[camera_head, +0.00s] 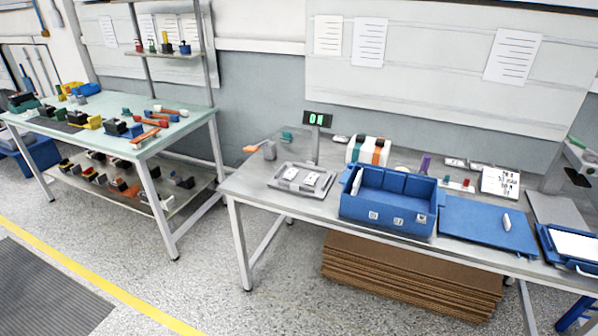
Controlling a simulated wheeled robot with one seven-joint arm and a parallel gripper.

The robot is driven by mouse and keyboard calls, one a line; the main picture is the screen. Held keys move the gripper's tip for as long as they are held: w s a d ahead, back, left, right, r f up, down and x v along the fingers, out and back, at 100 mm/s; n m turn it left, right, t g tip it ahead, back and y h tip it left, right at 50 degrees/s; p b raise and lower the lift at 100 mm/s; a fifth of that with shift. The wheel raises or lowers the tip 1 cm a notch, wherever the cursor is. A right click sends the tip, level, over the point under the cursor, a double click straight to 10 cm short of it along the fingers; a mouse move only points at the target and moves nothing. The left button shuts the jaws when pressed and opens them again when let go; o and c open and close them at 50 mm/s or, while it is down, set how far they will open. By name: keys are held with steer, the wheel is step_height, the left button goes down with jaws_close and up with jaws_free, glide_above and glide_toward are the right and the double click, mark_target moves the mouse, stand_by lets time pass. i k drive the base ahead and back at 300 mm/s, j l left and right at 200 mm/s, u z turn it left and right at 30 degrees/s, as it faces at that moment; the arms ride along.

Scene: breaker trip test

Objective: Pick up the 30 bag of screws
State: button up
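No bag marked 30 can be read in the head view. A small white item (507,221) stands on the flat blue panel (470,238) at the right of the near table; it is too small to identify. Another white piece (357,181) is at the left end inside the open blue bin (386,223). The bin has small white labels on its front, too small to read. Its floor is partly hidden by the front wall. My gripper is not in view.
Cardboard (410,277) is stacked beneath. A cluttered second table (90,108) stands left, with open floor between.

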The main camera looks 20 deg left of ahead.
mark_target(290, 173)
steer(key=i+j+u, duration=0.15)
steer(key=u, duration=0.2)
steer(key=i+j+u, duration=0.15)
steer(key=u, duration=0.15)
steer(key=i+j+u, duration=0.2)
steer(key=u, duration=0.15)
steer(key=z, duration=1.35)
steer(key=u, duration=1.35)
